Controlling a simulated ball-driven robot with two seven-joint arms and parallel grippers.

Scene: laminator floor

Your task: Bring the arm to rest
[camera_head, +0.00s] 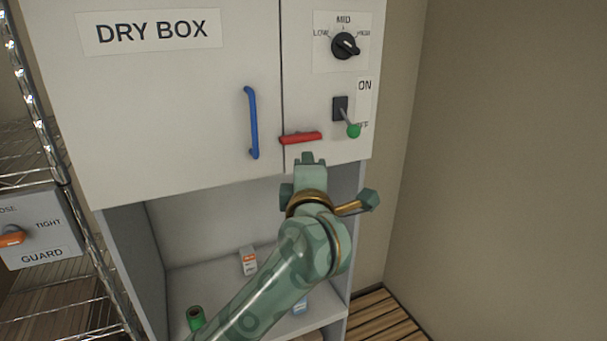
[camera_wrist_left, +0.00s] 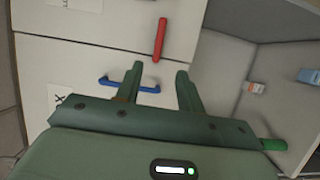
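My left arm comes in from the bottom of the head view, and its gripper (camera_head: 308,158) is just below the red handle (camera_head: 301,138) on the white cabinet front. In the left wrist view the two fingers (camera_wrist_left: 158,75) are spread apart with nothing gripped between them. The red handle (camera_wrist_left: 161,40) lies beyond the fingertips there, and the blue handle (camera_wrist_left: 130,86) shows partly behind the left finger. I see no clear contact with either handle. My right gripper is in neither view.
The DRY BOX cabinet (camera_head: 190,110) carries a blue vertical handle (camera_head: 251,122), a dial (camera_head: 345,45) and a green-tipped switch (camera_head: 352,130) tilted down toward OFF. Below is an open shelf with an orange-and-white box (camera_head: 248,262) and a green cylinder (camera_head: 195,318). A GUARD panel (camera_head: 40,228) and wire rack stand left.

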